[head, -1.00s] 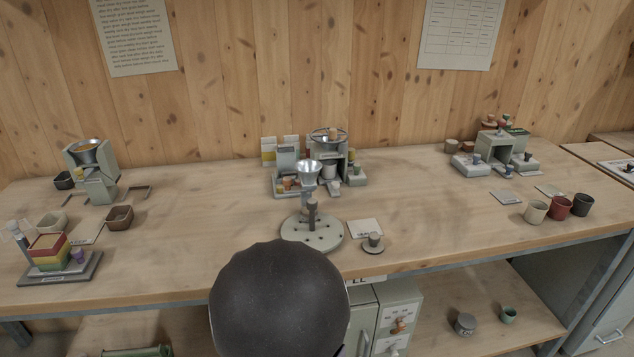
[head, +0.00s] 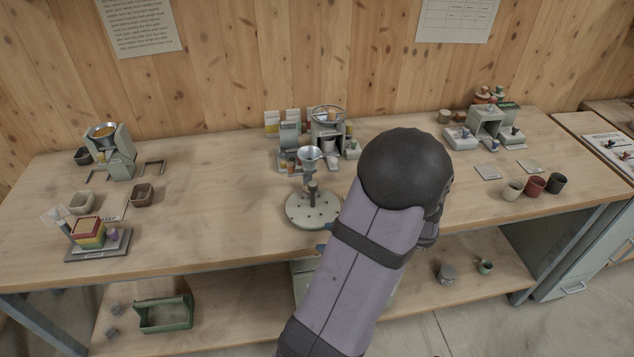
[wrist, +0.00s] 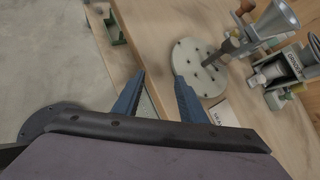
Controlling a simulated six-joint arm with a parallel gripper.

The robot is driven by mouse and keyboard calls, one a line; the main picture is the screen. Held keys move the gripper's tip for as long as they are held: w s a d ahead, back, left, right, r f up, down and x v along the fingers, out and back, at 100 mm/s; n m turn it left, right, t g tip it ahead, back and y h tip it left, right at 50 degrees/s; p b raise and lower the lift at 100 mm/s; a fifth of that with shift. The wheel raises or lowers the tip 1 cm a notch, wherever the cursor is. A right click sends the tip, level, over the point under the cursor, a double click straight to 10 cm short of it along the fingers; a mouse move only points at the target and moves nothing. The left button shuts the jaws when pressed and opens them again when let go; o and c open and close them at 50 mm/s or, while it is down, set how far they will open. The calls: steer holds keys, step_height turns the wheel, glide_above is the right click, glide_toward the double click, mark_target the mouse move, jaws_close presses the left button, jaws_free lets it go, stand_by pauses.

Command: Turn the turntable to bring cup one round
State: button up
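The turntable is a pale round disc (head: 308,212) with small dark holes around it, near the front edge of the bench. A dark grey post (head: 313,191) stands on it under a metal funnel (head: 309,157). In the wrist view the disc (wrist: 205,85) lies just beyond the fingers. My gripper (wrist: 160,76) is open with two blue fingers apart and nothing between them. The right finger overlaps the disc's near edge in that view; I cannot tell whether it touches. In the head view my arm hides most of the gripper. I cannot make out which thing is cup one.
A machine with a handwheel (head: 327,118) stands behind the turntable. A labelled card (wrist: 222,113) lies beside the disc. Cream (head: 512,191), red (head: 535,186) and dark (head: 556,184) cups stand at the right.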

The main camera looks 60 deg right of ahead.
mark_target(316, 186)
steer(key=w+d+r+m+t+h, duration=0.3)
steer(key=d+r+m, duration=0.4)
steer(key=r, duration=0.1)
steer(key=shift+p+x, duration=0.8)
steer(key=shift+x, duration=3.1)
steer(key=shift+a, duration=0.15)
jaws_close()
